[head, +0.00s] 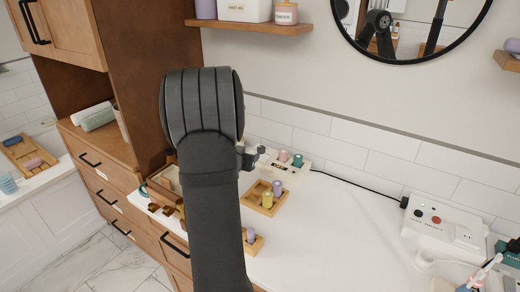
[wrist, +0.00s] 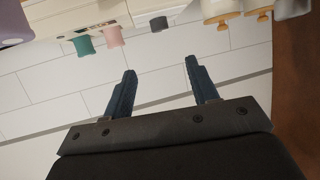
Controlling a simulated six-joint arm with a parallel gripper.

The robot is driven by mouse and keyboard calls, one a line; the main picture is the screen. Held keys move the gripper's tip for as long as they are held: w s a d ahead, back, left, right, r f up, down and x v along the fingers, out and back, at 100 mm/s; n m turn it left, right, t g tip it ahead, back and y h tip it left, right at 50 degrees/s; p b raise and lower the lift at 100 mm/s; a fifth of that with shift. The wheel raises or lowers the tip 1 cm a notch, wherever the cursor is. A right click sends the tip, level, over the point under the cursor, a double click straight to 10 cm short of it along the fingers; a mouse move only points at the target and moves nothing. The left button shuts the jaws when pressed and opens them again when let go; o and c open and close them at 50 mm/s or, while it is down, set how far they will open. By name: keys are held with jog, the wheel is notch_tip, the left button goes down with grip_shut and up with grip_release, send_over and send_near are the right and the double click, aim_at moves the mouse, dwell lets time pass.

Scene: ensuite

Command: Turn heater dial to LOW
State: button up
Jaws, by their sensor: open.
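A white device (head: 300,165) with a small dark display stands against the tiled wall, behind the counter's wooden tray. It has a pink knob (head: 283,156) and a teal knob (head: 298,160). In the wrist view, the teal knob (wrist: 84,45), the pink knob (wrist: 113,36) and a dark grey knob (wrist: 158,24) show along the top. I cannot read which is the heater dial or where it points. My gripper (wrist: 160,70) is open and empty, its fingers apart from the knobs. In the head view my arm hides most of the gripper and part of the device.
A white box (head: 440,222) with red and black buttons sits at right, with a black cable (head: 355,184) along the wall. The white counter (head: 335,240) between is clear.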

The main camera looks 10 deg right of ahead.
aim_at(261, 148)
jog(key=x, duration=1.6)
jog(key=shift+s+f, duration=0.1)
jog(key=shift+f, duration=0.05)
jog(key=c, duration=1)
